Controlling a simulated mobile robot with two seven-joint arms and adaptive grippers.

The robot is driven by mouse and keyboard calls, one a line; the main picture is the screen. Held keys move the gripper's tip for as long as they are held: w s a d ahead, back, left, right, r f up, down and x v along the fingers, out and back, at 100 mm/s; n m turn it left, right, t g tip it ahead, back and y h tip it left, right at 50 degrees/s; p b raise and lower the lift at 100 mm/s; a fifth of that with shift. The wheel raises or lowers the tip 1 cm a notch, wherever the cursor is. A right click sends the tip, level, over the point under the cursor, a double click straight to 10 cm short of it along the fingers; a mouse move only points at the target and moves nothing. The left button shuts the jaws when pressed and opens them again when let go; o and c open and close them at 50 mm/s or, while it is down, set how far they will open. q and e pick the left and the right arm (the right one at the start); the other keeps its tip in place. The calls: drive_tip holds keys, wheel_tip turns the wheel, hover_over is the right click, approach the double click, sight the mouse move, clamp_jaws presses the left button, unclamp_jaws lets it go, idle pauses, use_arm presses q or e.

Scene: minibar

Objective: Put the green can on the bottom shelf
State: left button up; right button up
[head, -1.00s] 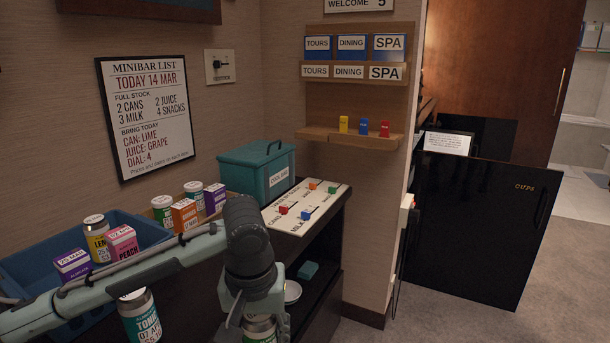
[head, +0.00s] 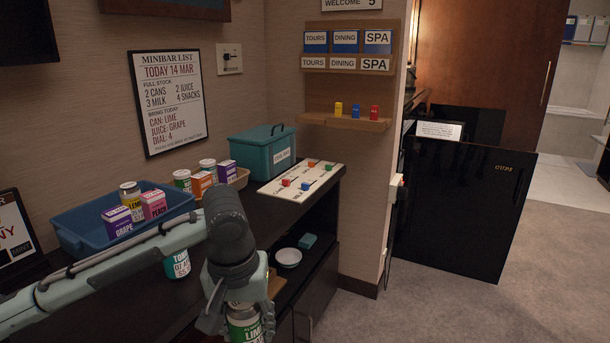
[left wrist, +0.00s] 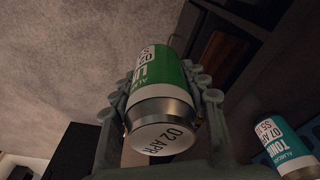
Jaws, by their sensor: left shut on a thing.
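My left gripper (head: 243,318) is shut on a green and white can labelled LIME (head: 244,329), low in front of the dark cabinet. The left wrist view shows the can (left wrist: 158,75) between both fingers (left wrist: 160,95), its white dated end towards the camera. Its lower part is cut off in the head view. Below the counter, an open shelf (head: 312,262) holds a white bowl and a teal block; my arm partly covers the opening. I cannot tell whether another shelf lies lower. My right gripper is out of view.
A teal tonic can (head: 177,264) stands behind my arm and also shows in the left wrist view (left wrist: 285,150). On the counter are a blue tray (head: 75,232) of cartons and cans, a teal cooler box (head: 262,150) and a switch board (head: 300,183). The white bowl (head: 288,258) takes up shelf room.

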use_arm(q)
drive_tip(key=a, duration=0.9)
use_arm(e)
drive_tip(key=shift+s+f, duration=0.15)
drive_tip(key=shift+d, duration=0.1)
